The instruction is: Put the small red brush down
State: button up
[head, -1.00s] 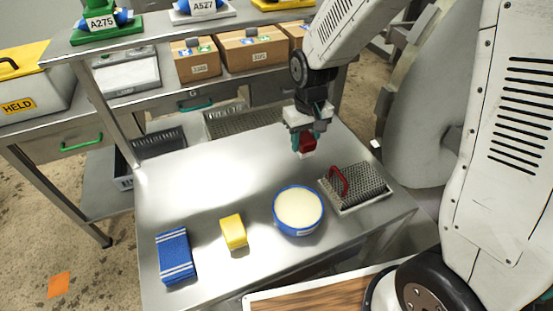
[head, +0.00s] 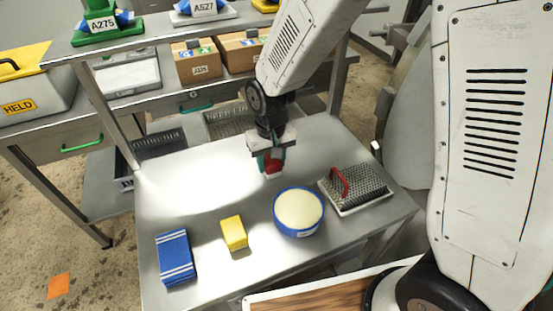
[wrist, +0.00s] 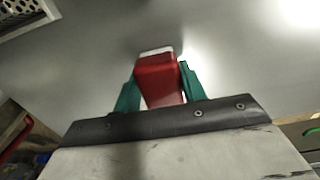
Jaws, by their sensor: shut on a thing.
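The small red brush (head: 272,168) is between the jaws of my gripper (head: 271,163), over the steel table (head: 210,200), behind the blue bowl. In the wrist view the brush (wrist: 158,78) shows a red body with a pale strip at its far end, and the green fingers of my gripper (wrist: 158,88) press on both its sides. A shadow lies on the steel just past the brush. I cannot tell whether the brush touches the table.
On the table stand a blue bowl (head: 298,233) with cream contents, a yellow sponge (head: 233,232), a folded blue cloth (head: 175,257) and a grey studded block with a red handle (head: 357,188). The table's middle left is clear. A shelf (head: 160,42) rises behind.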

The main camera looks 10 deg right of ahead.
jog(key=shift+f, duration=0.1)
jog(key=o, duration=1)
